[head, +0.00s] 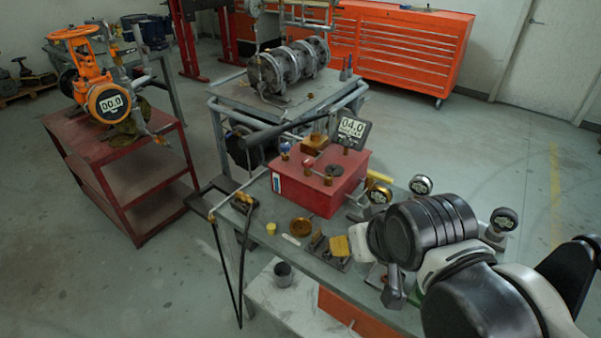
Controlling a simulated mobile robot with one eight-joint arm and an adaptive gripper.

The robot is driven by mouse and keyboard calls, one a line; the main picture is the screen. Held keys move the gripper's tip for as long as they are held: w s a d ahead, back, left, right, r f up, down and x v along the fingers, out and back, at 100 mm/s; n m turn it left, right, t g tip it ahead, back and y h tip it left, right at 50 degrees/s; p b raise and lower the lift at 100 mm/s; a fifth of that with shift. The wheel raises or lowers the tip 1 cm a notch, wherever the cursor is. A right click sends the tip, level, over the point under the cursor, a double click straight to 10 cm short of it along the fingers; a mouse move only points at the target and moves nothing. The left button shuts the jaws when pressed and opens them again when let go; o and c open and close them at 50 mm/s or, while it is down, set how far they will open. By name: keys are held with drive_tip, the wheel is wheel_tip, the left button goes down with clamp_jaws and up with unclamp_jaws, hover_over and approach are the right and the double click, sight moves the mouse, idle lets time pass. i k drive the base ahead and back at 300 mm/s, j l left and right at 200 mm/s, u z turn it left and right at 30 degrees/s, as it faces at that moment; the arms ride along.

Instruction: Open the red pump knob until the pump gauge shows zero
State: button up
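The red pump (320,190) is a box on the grey workbench in the middle of the head view. Its gauge (351,130) is a dark panel at the back right of the box and appears to read 04.0. A small red knob (309,162) sits on top of the box, beside a blue one (285,150) and a dark round cap (333,170). A long black lever slants up across the pump. My dark arm comes in from the lower right, right of the pump. I cannot make out my gripper's fingers.
Several small gauges (420,185) stand right of the pump, close to my arm. A brass ring (301,226) and small parts lie in front of it. An orange valve (92,75) reading 00.0 stands on a red cart (115,190) at left.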

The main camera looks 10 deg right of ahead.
sight(308, 163)
drive_tip(key=i+j, duration=0.45)
drive_tip(key=j, duration=0.2)
drive_tip(key=i+j, duration=0.5)
drive_tip(key=j, duration=0.1)
